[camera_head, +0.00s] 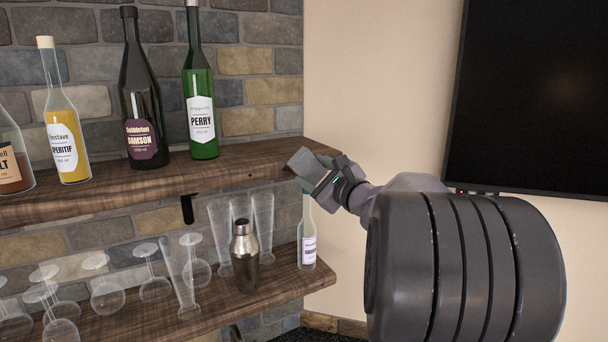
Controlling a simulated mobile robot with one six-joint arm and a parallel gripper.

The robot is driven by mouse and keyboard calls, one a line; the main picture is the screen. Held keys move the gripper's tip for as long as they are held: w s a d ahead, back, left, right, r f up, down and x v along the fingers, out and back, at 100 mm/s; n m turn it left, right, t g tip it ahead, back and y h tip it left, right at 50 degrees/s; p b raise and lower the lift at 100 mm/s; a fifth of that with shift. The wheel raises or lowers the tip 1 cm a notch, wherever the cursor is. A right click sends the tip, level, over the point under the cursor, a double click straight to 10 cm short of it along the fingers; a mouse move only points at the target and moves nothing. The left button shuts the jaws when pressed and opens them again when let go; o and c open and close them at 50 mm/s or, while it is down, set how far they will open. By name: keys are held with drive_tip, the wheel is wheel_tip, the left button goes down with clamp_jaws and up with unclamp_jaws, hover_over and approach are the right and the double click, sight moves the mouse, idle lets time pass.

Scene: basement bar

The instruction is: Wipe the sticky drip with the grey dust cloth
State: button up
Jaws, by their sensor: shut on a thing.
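My gripper (327,179) is at the right end of the upper wooden shelf, its tip close to the shelf's front edge. It is shut on the grey dust cloth (303,161), a small light-grey piece at the fingertips. I cannot tell whether the cloth touches the wood. I cannot make out the sticky drip in this view; the gripper and cloth cover part of the shelf end.
The upper shelf (240,172) holds a green Perry bottle (201,90), a dark Damson bottle (141,95) and others to the left. Glasses, a metal shaker (244,258) and a clear bottle (307,240) stand below. A dark screen (540,95) hangs at right.

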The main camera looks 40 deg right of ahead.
drive_tip(key=shift+d+f+b, duration=0.1)
drive_tip(key=shift+d+b, duration=0.2)
drive_tip(key=shift+b, duration=0.05)
drive_tip(key=a+b, duration=0.2)
drive_tip(key=a, duration=0.1)
drive_tip(key=w+a+b, duration=0.1)
drive_tip(key=a+b, duration=0.1)
drive_tip(key=a, duration=0.1)
drive_tip(key=shift+w+a, duration=0.1)
drive_tip(key=shift+w, duration=0.05)
drive_tip(key=shift+w+a, duration=0.15)
drive_tip(key=shift+a, duration=0.35)
drive_tip(key=shift+b, duration=0.3)
drive_tip(key=shift+s, duration=0.5)
drive_tip(key=b+v, duration=0.1)
drive_tip(key=v, duration=0.4)
drive_tip(key=shift+b, duration=0.3)
